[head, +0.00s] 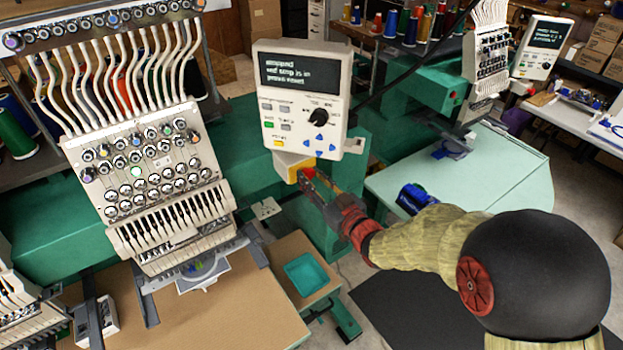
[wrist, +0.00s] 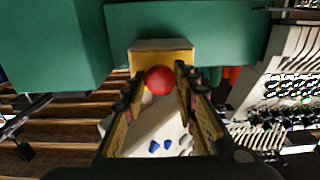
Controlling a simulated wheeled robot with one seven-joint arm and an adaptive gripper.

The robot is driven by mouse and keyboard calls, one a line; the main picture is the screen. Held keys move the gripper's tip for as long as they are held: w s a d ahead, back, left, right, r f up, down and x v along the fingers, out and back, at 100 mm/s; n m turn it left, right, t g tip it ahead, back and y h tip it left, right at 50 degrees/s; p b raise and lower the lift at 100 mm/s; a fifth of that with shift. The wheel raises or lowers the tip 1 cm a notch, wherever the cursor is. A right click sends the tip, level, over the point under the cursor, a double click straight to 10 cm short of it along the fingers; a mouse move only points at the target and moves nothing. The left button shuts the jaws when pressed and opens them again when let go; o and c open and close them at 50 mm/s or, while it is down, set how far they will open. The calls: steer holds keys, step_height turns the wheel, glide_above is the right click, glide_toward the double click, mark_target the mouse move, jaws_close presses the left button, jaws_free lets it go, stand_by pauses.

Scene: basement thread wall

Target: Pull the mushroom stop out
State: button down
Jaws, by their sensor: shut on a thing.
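The red mushroom stop (wrist: 159,80) sits on a yellow plate on the box under the control panel. In the wrist view my gripper (wrist: 158,84) has a finger on each side of the red head, its tips against the head's sides. In the head view my gripper (head: 303,174) reaches the yellow front of the stop box (head: 290,164) from the right. The red head is mostly hidden there by my fingers. The control panel (head: 300,97) above has a dark screen, a black knob and coloured buttons.
A multi-needle embroidery machine head (head: 150,165) stands to the left, with a tan table (head: 205,315) below. A teal tray (head: 306,274) lies below the stop. A pale green table (head: 480,175) stands to the right, with a second machine behind.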

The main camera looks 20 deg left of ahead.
steer(key=shift+s+d+f+b, duration=0.15)
steer(key=shift+s+d+b, duration=0.15)
steer(key=shift+b, duration=0.15)
steer(key=c, duration=1.6)
jaws_free()
steer(key=shift+s+d, duration=0.1)
steer(key=shift+c, duration=0.2)
steer(key=shift+o, duration=1.3)
steer(key=v, duration=1.2)
